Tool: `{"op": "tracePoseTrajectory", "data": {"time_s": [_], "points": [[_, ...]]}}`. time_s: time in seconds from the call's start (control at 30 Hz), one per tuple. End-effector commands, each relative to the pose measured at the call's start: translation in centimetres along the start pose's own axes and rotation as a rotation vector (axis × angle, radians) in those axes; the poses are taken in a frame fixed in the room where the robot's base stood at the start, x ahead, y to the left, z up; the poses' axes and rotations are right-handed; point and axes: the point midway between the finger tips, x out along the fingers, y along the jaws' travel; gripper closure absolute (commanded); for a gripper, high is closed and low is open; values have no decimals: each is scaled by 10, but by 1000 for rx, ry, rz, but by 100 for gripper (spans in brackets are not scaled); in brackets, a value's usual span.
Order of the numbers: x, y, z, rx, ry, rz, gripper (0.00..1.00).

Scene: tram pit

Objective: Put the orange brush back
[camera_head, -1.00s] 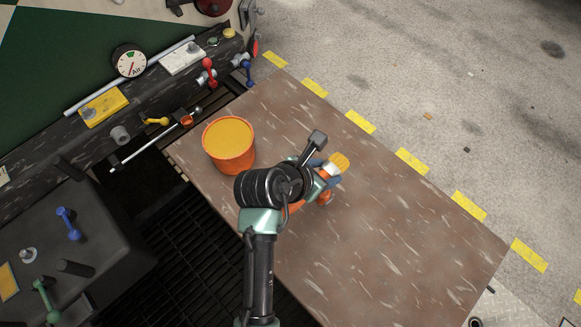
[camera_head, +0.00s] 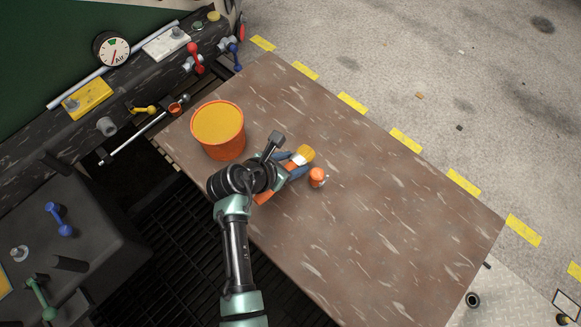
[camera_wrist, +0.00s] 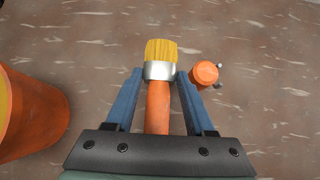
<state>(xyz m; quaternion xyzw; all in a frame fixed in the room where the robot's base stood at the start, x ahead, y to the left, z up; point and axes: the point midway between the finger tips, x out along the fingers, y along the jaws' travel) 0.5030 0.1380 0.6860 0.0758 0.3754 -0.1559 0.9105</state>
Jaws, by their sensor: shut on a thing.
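The orange brush (camera_wrist: 158,105) has an orange handle, a silver ferrule and yellow bristles. In the wrist view it lies between the two blue fingers of my gripper (camera_wrist: 158,82), which is shut on it near the ferrule. In the head view the brush's bristles (camera_head: 305,154) point to the upper right and my gripper (camera_head: 291,163) is over the brown table (camera_head: 380,220). I cannot tell how high the brush is above the table. An orange bucket (camera_head: 222,148) with a yellow top stands left of my gripper; its side fills the left of the wrist view (camera_wrist: 35,120).
A small orange cylindrical thing (camera_head: 317,178) stands on the table just right of the brush, close to a finger in the wrist view (camera_wrist: 205,74). The table's right half is clear. A dark panel with a gauge (camera_head: 111,49) and levers borders it at the left.

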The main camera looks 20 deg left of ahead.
Motion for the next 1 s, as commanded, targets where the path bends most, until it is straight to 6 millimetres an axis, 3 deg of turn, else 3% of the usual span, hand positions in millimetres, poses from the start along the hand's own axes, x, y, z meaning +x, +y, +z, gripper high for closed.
{"op": "tracePoseTrajectory", "data": {"time_s": [0.33, 0.63, 0.67, 0.8, 1.0], "points": [[31, -1, -31, 0, 0, -1, 100], [35, -1, -35, 1, 0, 1, 100], [36, -1, -35, 1, 0, 0, 40], [35, -1, -35, 1, 0, 0, 16], [35, -1, -35, 1, 0, 0, 16]]}}
